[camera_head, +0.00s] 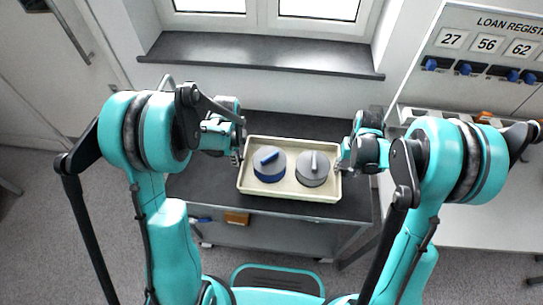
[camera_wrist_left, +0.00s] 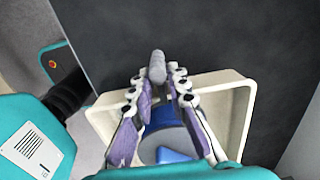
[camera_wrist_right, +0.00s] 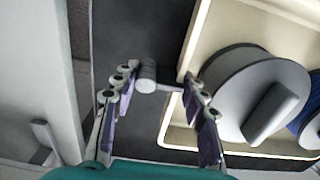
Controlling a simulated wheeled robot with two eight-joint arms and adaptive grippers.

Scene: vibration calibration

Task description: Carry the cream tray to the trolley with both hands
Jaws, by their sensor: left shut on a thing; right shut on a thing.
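The cream tray (camera_head: 290,197) is level over the dark top of the trolley (camera_head: 200,185), near its front edge. I cannot tell whether it rests on the top or hangs just above it. Two round grey pieces sit in the tray: one with a blue base and blue grip (camera_head: 269,165), one all grey (camera_head: 313,169). My left gripper (camera_head: 239,153) is shut on the tray's left grey handle, seen in the left wrist view (camera_wrist_left: 157,66). My right gripper (camera_head: 347,163) is shut on the right grey handle, seen in the right wrist view (camera_wrist_right: 147,75).
A window with a dark sill (camera_head: 260,53) is behind the trolley. A white bench (camera_head: 470,225) with a numbered loan board (camera_head: 490,45) stands at the right. Dark trolley top is bare behind and left of the tray. A door (camera_head: 45,60) is at the far left.

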